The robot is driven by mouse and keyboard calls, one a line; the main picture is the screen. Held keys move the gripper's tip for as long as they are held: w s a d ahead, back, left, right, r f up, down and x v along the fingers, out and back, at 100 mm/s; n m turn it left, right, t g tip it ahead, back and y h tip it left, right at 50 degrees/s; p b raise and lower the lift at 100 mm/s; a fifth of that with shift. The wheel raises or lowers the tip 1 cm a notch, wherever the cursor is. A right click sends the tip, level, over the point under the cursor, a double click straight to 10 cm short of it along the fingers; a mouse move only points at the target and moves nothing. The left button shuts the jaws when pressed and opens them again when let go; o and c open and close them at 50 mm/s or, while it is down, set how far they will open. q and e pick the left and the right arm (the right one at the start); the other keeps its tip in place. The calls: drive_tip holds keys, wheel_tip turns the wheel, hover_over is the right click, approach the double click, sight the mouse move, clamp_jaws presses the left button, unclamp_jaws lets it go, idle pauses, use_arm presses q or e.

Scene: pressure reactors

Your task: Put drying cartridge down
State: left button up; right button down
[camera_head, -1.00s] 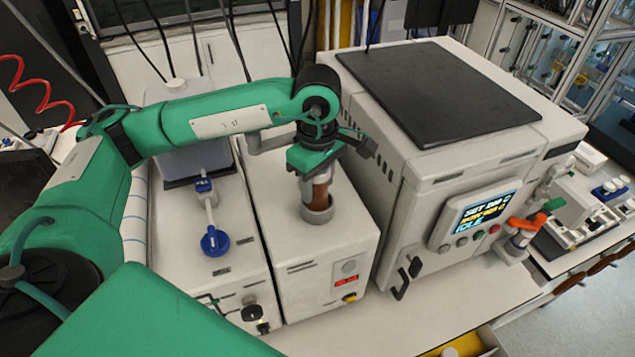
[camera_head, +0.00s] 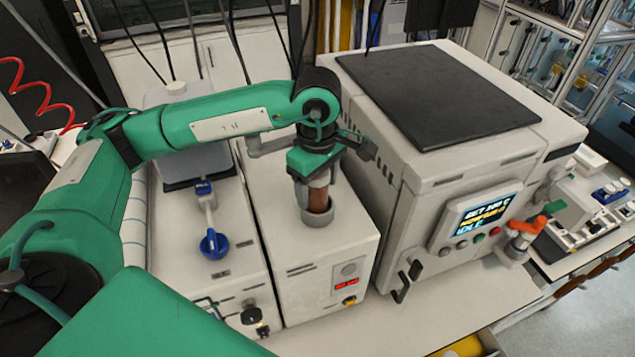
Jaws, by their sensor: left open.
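The drying cartridge (camera_head: 319,194) is a brown upright cylinder. Its lower end stands in a grey round holder (camera_head: 318,218) on top of a white box-shaped unit (camera_head: 325,262) with a small red display. My left gripper (camera_head: 316,172) comes down from above at the cartridge's upper end. Its jaws are open around or just beside the cartridge; the wrist hides the top, so I cannot tell if they touch it. My right gripper is not in view.
A large white reactor unit (camera_head: 420,200) with a lit screen stands close on the right. A white device with a blue knob (camera_head: 214,244) stands on the left. Cables hang behind the arm. An orange-and-green valve (camera_head: 527,224) is at the right.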

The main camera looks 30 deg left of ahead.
use_arm(q)
wheel_tip(320, 180, up, 12)
drive_tip(key=shift+r+p, duration=0.15)
drive_tip(key=shift+p, duration=0.4)
